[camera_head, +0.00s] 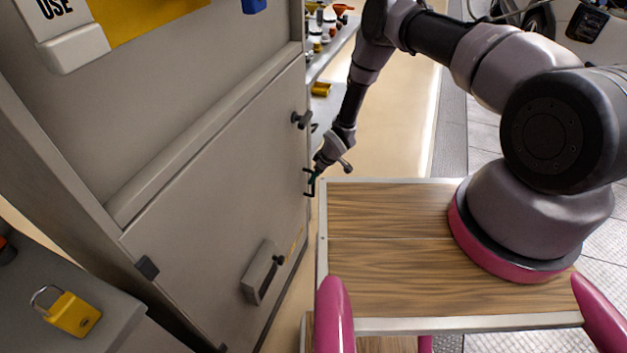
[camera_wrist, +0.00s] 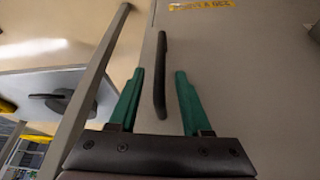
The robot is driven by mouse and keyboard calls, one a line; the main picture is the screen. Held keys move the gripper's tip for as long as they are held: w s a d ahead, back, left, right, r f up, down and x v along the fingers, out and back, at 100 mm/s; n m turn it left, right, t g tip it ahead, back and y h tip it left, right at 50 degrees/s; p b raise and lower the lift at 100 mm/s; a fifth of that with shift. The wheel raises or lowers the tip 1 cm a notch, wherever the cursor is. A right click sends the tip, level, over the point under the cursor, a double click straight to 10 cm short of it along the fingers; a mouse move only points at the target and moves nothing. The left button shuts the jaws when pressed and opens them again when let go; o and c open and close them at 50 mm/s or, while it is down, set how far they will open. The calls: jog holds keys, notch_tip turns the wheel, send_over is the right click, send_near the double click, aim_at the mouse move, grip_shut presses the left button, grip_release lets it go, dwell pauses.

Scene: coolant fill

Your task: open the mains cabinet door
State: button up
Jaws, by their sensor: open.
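The grey mains cabinet door (camera_head: 215,185) fills the left middle of the head view and looks shut. The door also fills the right of the wrist view (camera_wrist: 240,80). My gripper (camera_head: 311,181) is at the door's right edge in the head view. In the wrist view my gripper (camera_wrist: 160,72) is open, with its two green fingers apart. A dark bar handle (camera_wrist: 161,85) on the door shows between the fingers, with gaps visible on both sides. Whether the fingertips reach around its depth is not clear. In the head view the handle is hard to separate from the gripper.
Dark knobs (camera_head: 301,119) stand out near the door's right edge. A grey box (camera_head: 262,272) is fixed low on the door. A yellow padlock (camera_head: 72,312) sits on a grey surface at lower left. Shelves with small items (camera_head: 325,40) stand behind. Floor beyond the door edge is clear.

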aim_at(313, 194)
jog(key=shift+x, duration=1.5)
grip_shut()
dwell(0.4)
